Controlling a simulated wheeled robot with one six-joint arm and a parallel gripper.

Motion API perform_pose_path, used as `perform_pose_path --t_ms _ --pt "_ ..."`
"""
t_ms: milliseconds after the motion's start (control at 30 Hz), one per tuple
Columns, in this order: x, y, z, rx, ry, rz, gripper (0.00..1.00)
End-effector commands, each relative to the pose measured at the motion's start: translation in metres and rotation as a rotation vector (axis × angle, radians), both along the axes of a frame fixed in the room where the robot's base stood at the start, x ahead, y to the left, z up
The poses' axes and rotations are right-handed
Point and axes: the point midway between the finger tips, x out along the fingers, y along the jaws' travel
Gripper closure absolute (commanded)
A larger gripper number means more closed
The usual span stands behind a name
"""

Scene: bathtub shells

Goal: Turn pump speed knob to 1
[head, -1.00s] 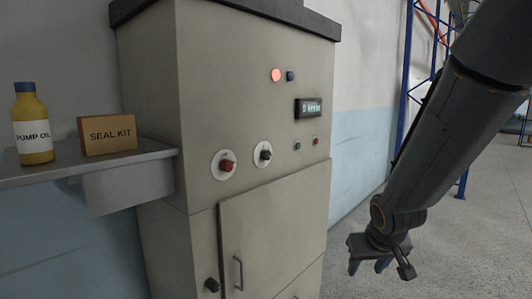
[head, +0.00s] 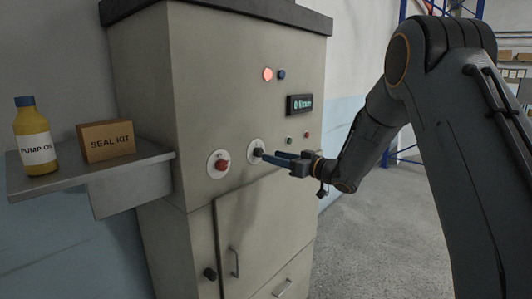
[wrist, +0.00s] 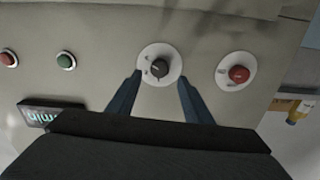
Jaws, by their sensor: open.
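Two round knobs on white dials sit on the front of a grey-beige cabinet (head: 160,110). The black knob (wrist: 160,69) is on the right in the head view, where my fingers partly cover its dial (head: 256,145). The red knob (head: 222,165) is to its left; it also shows in the wrist view (wrist: 239,74). The dial markings are too small to read. My gripper (head: 272,155) is open in front of the black knob. In the wrist view its two blue fingers (wrist: 159,88) stand either side of the black knob's lower edge, with gaps on both sides.
Green (head: 289,140) and red buttons (head: 306,135) sit just right of the black knob. A shelf (head: 110,181) at left bears an oil bottle (head: 34,145) and a seal kit box (head: 106,141).

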Motion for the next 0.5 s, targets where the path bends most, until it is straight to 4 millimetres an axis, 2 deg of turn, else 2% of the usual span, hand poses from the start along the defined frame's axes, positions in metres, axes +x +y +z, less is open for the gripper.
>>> perform_pose_path --t_ms 233,500 --pt "0.022 0.030 0.001 -0.001 0.001 0.000 0.54" --pt "0.032 0.040 0.000 0.000 0.001 -0.002 0.54"
